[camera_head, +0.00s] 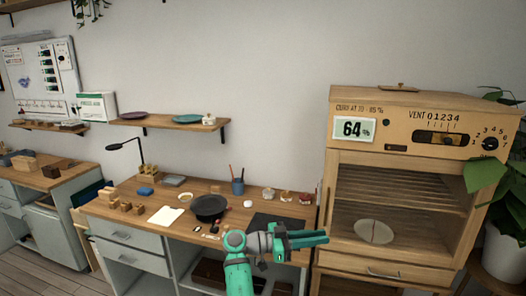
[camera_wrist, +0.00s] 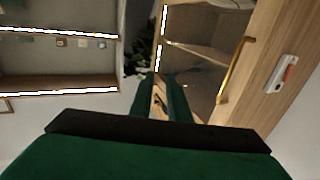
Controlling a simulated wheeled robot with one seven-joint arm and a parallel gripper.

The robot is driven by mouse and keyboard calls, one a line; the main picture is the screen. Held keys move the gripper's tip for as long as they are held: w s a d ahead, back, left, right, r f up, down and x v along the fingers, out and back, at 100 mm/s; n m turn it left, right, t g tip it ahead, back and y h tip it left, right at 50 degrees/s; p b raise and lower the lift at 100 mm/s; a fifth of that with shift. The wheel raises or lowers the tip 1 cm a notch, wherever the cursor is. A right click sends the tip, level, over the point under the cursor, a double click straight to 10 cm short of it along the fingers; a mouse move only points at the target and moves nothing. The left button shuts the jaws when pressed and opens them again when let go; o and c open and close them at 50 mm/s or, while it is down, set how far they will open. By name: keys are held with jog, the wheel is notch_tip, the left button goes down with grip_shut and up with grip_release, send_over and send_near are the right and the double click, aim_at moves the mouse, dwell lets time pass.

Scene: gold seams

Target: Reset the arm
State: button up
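My gripper (camera_head: 326,237) is at the end of my green arm, in front of the workbench's right end and left of the wooden curing cabinet (camera_head: 436,190). Its green fingers point right, toward the cabinet. In the wrist view, my gripper (camera_wrist: 163,80) shows two dark green fingers with a gap between them and nothing held. The cabinet's glass door and a brass-coloured handle (camera_wrist: 234,70) are beyond the fingers there.
A plant (camera_head: 500,190) stands right of the cabinet. A shelf (camera_head: 170,123) hangs above the bench.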

jog(key=s+a+f+n+t+y, duration=0.1)
jog(key=s+f+n+t+y, duration=0.15)
jog(key=f, duration=0.65)
jog(key=s+a+f+n+t+y, duration=0.15)
jog(key=f+n, duration=0.25)
jog(key=f, duration=0.6)
jog(key=s+a+f+n+t+y, duration=0.1)
jog(key=s+f+n+t+y, duration=0.15)
jog(key=f, duration=0.65)
jog(key=s+a+f+n+t+y, duration=0.1)
jog(key=s+a+f+n+y, duration=0.2)
jog(key=s+f, duration=0.4)
jog(key=s+a+f+n+t+y, duration=0.1)
jog(key=s+a+f+n+y, duration=0.15)
jog(key=s+f, duration=0.5)
jog(key=s+a+r+n+t+y, duration=0.1)
jog(key=s+a+y, duration=0.15)
jog(key=s, duration=0.75)
jog(key=s+a+r+n+t+y, duration=0.15)
jog(key=s+a, duration=0.25)
jog(key=s, duration=0.6)
jog(key=s+a+r+t+y, duration=0.1)
jog(key=s+r+t, duration=0.1)
jog(key=s+r, duration=1.3)
notch_tip(320, 180, up, 3)
jog(key=shift+s+r+m+y, duration=0.15)
jog(key=shift+s+m+y, duration=0.15)
jog(key=shift+y, duration=0.1)
